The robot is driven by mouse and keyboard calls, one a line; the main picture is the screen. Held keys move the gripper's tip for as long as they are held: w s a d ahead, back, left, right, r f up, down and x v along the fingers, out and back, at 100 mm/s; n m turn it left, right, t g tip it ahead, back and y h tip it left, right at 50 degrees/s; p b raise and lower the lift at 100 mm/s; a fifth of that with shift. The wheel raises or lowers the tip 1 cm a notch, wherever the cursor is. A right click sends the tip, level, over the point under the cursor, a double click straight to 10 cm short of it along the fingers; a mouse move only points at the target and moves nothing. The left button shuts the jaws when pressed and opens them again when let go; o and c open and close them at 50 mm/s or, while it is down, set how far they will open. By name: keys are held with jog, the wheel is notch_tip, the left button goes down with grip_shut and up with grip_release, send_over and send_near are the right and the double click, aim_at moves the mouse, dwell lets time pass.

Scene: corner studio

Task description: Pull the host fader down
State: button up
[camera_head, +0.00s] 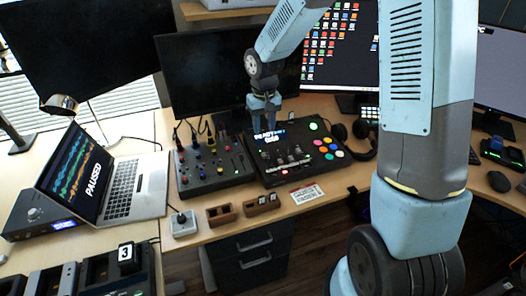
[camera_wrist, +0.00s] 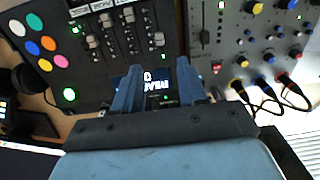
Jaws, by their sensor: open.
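The black console (camera_head: 310,176) with several faders (camera_head: 280,158) and coloured round buttons stands on the desk in the head view. In the wrist view its faders (camera_wrist: 92,41) lie just beyond my fingertips, with white label strips (camera_wrist: 103,5) at the top edge. I cannot read which fader is the host one. My gripper (camera_head: 264,108) is above the back of the console, over its small lit display. In the wrist view my gripper (camera_wrist: 157,68) is open and empty, its fingers either side of the display text (camera_wrist: 153,88). No finger visibly touches a fader.
A smaller grey mixer (camera_head: 208,184) with knobs and cables stands left of the console. A laptop (camera_head: 124,187) reads PAUSED. Wooden blocks (camera_head: 222,214), a joystick box (camera_head: 183,224) and a white card (camera_head: 306,194) lie along the front edge. Headphones (camera_head: 362,140) lie right; monitors stand behind.

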aim_at(264, 154)
notch_tip(264, 154, down, 11)
jog(key=shift+f, duration=0.15)
dwell(0.4)
grip_shut()
dwell(0.6)
